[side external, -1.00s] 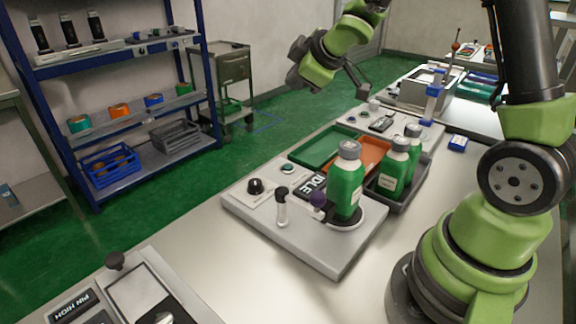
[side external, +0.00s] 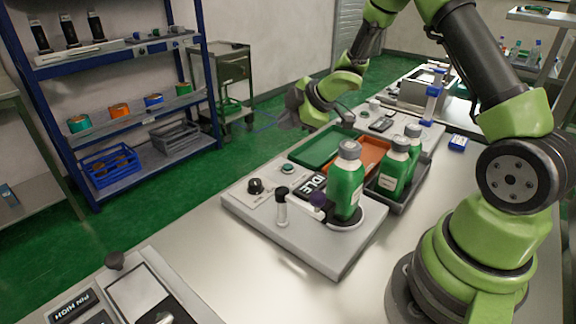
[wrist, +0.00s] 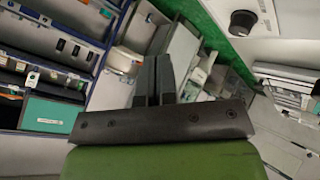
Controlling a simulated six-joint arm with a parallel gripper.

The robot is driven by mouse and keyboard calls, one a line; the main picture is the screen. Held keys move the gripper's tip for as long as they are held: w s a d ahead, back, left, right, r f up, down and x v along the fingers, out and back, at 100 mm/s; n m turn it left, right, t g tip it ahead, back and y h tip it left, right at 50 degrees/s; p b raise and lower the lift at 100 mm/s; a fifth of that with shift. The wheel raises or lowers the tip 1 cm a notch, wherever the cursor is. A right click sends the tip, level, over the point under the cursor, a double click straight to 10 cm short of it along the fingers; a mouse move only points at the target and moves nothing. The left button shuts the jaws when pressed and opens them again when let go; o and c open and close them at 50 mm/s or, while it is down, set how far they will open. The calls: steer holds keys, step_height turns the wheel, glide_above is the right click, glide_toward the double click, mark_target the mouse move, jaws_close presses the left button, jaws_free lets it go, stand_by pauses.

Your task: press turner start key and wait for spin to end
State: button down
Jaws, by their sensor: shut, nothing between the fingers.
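The turner (side external: 318,250) is a pale grey unit on the bench in the side view. Its display (side external: 313,187) reads IDLE. A round green key (side external: 287,168) and a black knob (side external: 255,187) are on its panel. A green bottle with a grey cap (side external: 346,183) stands upright on its round turntable. My gripper (side external: 347,113) is behind and above the turner, apart from the key. In the wrist view its fingers (wrist: 153,78) are together with nothing between them. A black knob on a pale panel (wrist: 242,22) shows at top right there; the green key is not clear.
Another device (side external: 140,290) is at the front left. A blue shelf rack (side external: 72,140) stands across the green floor.

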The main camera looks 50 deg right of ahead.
mark_target(288, 167)
steer(key=shift+f, duration=3.95)
steer(key=shift+f, duration=0.15)
steer(key=shift+f, duration=0.3)
